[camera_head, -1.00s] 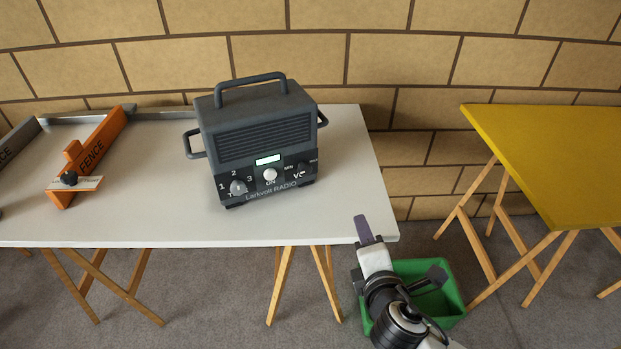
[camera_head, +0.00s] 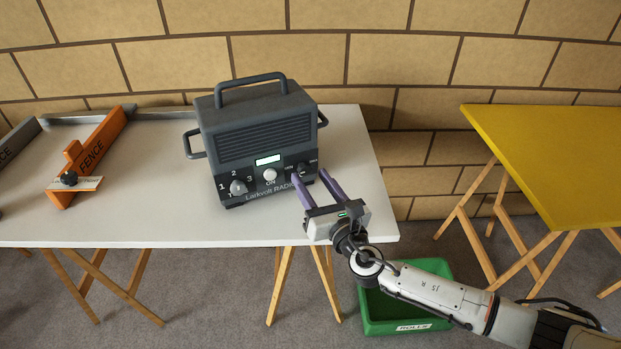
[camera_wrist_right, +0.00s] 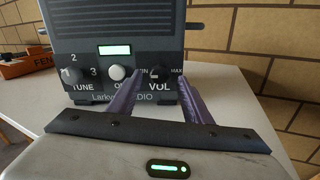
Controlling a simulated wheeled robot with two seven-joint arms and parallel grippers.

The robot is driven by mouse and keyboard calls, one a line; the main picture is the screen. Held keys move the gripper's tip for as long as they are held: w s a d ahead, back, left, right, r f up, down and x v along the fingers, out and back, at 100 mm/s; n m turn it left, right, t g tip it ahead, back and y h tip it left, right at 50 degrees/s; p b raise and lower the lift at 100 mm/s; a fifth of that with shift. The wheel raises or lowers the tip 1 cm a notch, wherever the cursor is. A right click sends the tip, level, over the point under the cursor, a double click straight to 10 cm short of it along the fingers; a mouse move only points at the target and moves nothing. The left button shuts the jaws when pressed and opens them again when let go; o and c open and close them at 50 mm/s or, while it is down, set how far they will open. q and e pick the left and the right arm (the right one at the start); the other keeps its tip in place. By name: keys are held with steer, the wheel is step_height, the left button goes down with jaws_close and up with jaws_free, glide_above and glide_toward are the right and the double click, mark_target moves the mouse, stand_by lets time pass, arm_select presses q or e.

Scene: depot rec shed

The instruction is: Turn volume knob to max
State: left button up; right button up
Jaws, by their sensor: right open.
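The dark grey radio (camera_head: 255,140) stands upright on the white table. Its volume knob (camera_head: 303,169) is at the lower right of the front, between the MIN and MAX marks; it also shows in the right wrist view (camera_wrist_right: 159,72) above the word VOL. My right gripper (camera_head: 310,174) is open, its two purple fingers pointing at the radio front. In the right wrist view the knob appears between the fingertips (camera_wrist_right: 160,80), with no clear contact. My left gripper is not in view.
A tune knob (camera_head: 238,187) and a white ON button (camera_head: 270,175) sit left of the volume knob. An orange fence piece (camera_head: 97,147) lies on the white table (camera_head: 160,215). A green crate (camera_head: 375,309) stands on the floor below my right arm. A yellow table (camera_head: 560,150) is at right.

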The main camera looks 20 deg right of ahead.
steer(key=shift+w+a, duration=0.1)
steer(key=shift+w, duration=0.5)
steer(key=c, duration=1.1)
steer(key=shift+o, duration=0.2)
